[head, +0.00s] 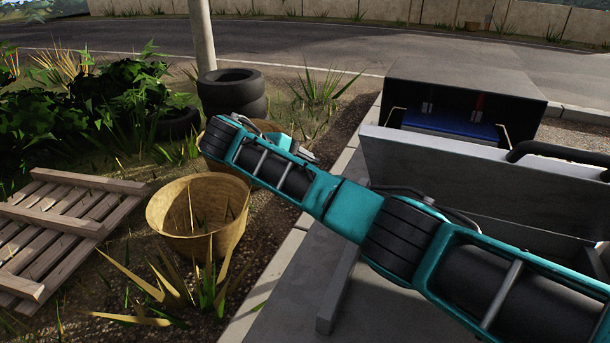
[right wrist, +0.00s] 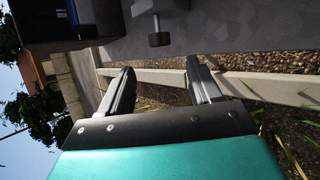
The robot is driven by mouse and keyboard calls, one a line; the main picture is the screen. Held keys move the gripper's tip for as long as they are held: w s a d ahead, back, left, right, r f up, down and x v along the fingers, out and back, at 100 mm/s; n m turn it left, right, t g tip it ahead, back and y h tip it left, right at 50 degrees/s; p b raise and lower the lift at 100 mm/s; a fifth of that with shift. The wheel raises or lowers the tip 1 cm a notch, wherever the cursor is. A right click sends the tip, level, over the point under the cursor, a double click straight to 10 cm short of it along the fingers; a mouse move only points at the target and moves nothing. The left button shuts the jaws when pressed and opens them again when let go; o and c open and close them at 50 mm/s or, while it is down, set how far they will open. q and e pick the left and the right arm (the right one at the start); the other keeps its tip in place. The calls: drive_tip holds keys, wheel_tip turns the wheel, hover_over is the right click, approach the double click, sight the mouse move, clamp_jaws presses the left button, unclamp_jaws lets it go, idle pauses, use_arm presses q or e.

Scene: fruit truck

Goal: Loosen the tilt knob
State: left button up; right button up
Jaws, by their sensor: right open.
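A small dark knob (right wrist: 158,39) on a short stem shows at the top centre of the right wrist view, below a grey bracket (right wrist: 150,6). I take it to be the tilt knob; I cannot make it out in the head view. My right gripper (right wrist: 160,78) is open and empty, its two fingers apart. The knob lies beyond the fingertips, between their lines, and appears clear of them. My left gripper is in neither view.
A grey panel (head: 430,175) stands before a dark box (head: 465,85) with a blue inside (head: 450,122). Woven baskets (head: 200,235), stacked tires (head: 232,90) and a wooden pallet (head: 70,225) are at the left. A pole (head: 202,35) stands behind the tires.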

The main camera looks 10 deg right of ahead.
drive_tip(key=shift+f, duration=0.1)
drive_tip(key=shift+s+f+m+t+h+b, duration=0.7)
drive_tip(key=shift+f+m+t+h+b, duration=0.6)
drive_tip(key=shift+f+t+h, duration=1.6)
drive_tip(key=shift+g+y, duration=0.4)
drive_tip(key=shift+g, duration=0.2)
drive_tip(key=x, duration=0.4)
drive_tip(key=b+x, duration=0.1)
drive_tip(key=x, duration=0.2)
drive_tip(key=f+x, duration=0.1)
drive_tip(key=x, duration=0.3)
drive_tip(key=shift+w+d+f+b, duration=0.1)
drive_tip(key=shift+w+d+b, duration=0.1)
drive_tip(key=shift+b, duration=0.1)
drive_tip(key=shift+w+d, duration=0.3)
drive_tip(key=shift+d, duration=0.1)
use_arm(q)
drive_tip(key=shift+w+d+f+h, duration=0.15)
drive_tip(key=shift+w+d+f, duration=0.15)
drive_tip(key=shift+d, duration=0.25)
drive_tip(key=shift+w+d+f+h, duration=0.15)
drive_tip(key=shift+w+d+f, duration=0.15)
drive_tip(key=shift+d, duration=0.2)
